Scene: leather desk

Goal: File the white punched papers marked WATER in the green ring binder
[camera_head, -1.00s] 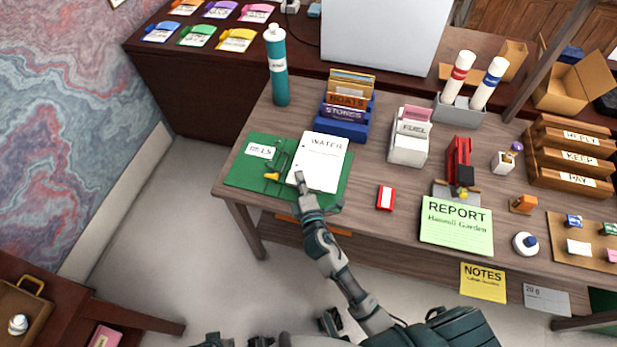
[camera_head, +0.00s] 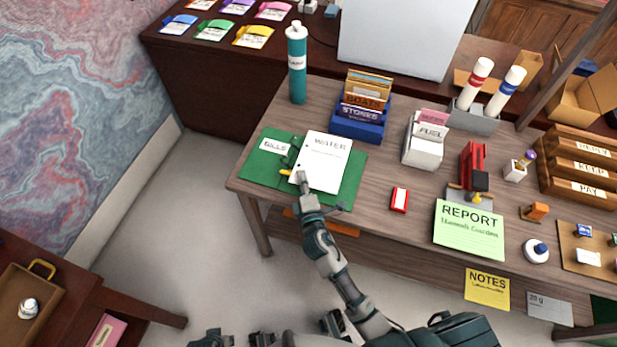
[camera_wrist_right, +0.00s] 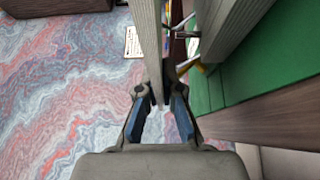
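The green ring binder (camera_head: 252,167) lies open on the desk, with a BILLS label on its left cover and its rings (camera_head: 293,153) in the middle. A yellow piece (camera_head: 284,172) sits by the ring strip. The white WATER papers (camera_head: 323,166) lie over the right cover, their punched left edge close beside the rings. I cannot tell whether the rings pass through the holes. My right gripper (camera_head: 301,178) is at the papers' lower left. In the wrist view, its fingers (camera_wrist_right: 162,105) close on a pale sheet edge.
The blue STONES file box (camera_head: 357,129), teal bottle (camera_head: 297,66) and white FUEL box (camera_head: 422,154) stand behind. A red-and-white block (camera_head: 399,200) and green REPORT sheet (camera_head: 469,228) lie to the right. The desk's front edge is just below the binder.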

